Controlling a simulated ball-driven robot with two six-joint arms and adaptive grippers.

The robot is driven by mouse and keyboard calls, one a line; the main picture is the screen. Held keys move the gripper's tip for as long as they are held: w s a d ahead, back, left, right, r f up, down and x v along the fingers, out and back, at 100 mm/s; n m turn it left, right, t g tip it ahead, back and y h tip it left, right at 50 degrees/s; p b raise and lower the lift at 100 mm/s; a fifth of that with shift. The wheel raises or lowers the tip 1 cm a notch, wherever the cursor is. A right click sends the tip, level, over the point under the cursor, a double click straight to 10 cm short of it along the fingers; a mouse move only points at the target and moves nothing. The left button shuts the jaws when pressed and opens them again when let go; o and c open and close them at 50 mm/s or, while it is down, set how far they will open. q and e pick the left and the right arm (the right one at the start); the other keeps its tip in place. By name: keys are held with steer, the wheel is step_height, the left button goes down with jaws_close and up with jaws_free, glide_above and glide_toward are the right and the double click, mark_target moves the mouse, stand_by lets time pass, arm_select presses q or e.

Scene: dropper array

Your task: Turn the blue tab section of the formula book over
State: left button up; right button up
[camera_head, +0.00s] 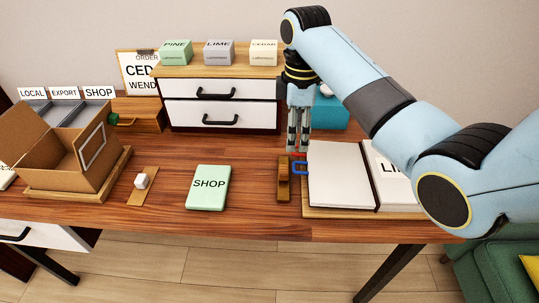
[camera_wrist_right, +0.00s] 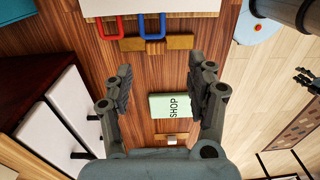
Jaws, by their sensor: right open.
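The formula book (camera_head: 341,176) lies open on a wooden board at the table's right, a blank page on its left and a page with partly hidden lettering on its right. The blue tab (camera_head: 299,168) sticks out from its left edge, below the red tab (camera_head: 298,156). In the right wrist view, the blue tab (camera_wrist_right: 152,27) and red tab (camera_wrist_right: 108,29) are at the top. My right gripper (camera_head: 298,150) points down, open and empty, just behind the tabs. Its spread fingers (camera_wrist_right: 163,92) show in the wrist view. A dark gripper (camera_wrist_right: 307,80), seemingly my left, is at the wrist view's right edge.
A narrow wooden block (camera_head: 283,179) stands left of the book. A green SHOP card (camera_head: 208,188) lies mid-table. A cardboard box (camera_head: 75,158) is at the left. A white drawer unit (camera_head: 222,114) and a teal box (camera_head: 328,116) stand behind.

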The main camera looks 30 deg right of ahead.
mark_target(294, 167)
steer(key=f, duration=0.4)
steer(key=shift+w+d+b, duration=0.15)
steer(key=shift+d+b, duration=0.1)
steer(key=shift+b, duration=0.05)
step_height(294, 167, down, 6)
steer(key=shift+f+b, duration=0.15)
steer(key=shift+b, duration=0.25)
arm_select(q)
steer(key=shift+s+a+f, duration=0.1)
steer(key=shift+s+f, duration=0.1)
steer(key=shift+f, duration=0.25)
steer(key=shift+s+a+f, duration=0.1)
steer(key=shift+s+f, duration=0.05)
steer(key=shift+f, duration=0.25)
arm_select(e)
steer(key=shift+c, duration=0.3)
arm_select(q)
steer(key=shift+s+d, duration=0.1)
arm_select(e)
jaws_close()
